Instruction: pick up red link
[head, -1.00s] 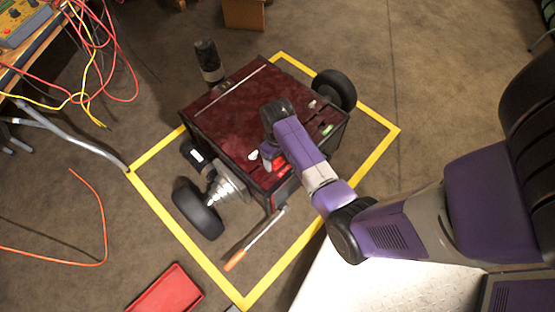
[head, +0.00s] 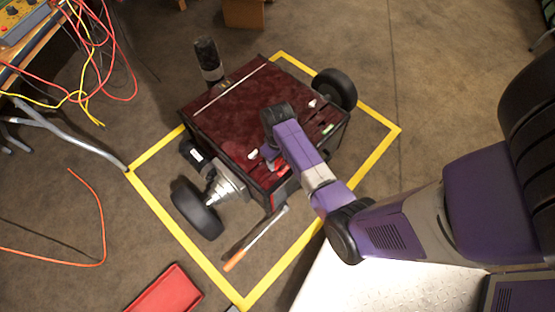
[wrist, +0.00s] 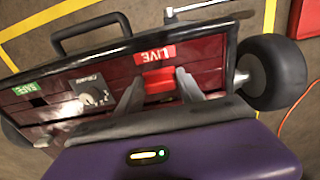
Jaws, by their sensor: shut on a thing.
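The red link (wrist: 159,80) is a small red block in the wrist view, just below a red LIVE label (wrist: 154,56). It is on the dark red panel of the boxy wheeled machine (wrist: 60,82). My gripper (wrist: 160,88) has a grey finger on each side of the link and is shut on it. I cannot tell whether the link is still seated in the panel. In the head view my purple arm reaches over the near edge of the machine (head: 225,105), and my gripper and the link are largely hidden there.
A green SAFE label (wrist: 26,88) and a grey knob (wrist: 95,92) are on the panel to the left. A black handle (wrist: 92,30) rises from its edge. Yellow floor tape (head: 157,149) surrounds the machine. An orange-handled tool (head: 236,260) and a red tray (head: 166,290) lie nearby.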

